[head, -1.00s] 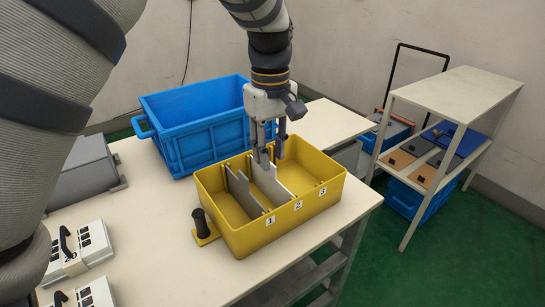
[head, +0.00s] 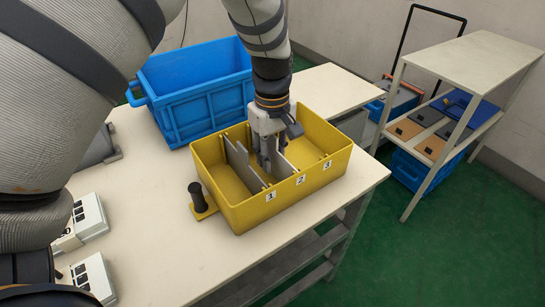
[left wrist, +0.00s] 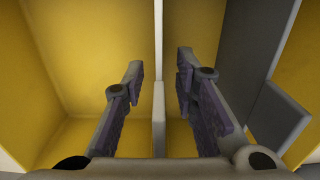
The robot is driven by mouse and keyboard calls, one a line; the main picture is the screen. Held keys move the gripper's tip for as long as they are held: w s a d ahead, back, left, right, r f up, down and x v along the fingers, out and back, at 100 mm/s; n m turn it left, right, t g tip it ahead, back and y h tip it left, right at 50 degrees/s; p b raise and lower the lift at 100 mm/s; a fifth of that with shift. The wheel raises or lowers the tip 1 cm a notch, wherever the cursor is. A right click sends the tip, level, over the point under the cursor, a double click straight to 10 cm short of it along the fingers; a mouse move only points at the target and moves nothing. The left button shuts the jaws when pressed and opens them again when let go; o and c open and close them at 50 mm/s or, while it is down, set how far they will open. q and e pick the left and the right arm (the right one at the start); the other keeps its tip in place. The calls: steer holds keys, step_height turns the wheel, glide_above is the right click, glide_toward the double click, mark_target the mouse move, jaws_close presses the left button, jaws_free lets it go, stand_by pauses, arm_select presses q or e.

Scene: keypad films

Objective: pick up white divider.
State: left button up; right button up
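A yellow box (head: 222,205) with compartments labelled 1, 2 and 3 stands on the table. My left gripper (head: 269,160) points down into the box at the white divider. In the left wrist view its fingers (left wrist: 158,82) are open, one on each side of the thin white divider (left wrist: 158,50), with gaps between. The grey divider (left wrist: 245,75) is to the right there. My right gripper is not in view.
A blue crate (head: 205,118) stands behind the yellow box. A black handle on a yellow base (head: 201,205) is at the box's left. White devices (head: 92,275) lie at the table's left. A shelf (head: 470,65) stands at the right. The front of the table is clear.

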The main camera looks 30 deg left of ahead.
arm_select(q)
steer(key=shift+r, duration=0.1)
steer(key=shift+c, duration=0.6)
jaws_close()
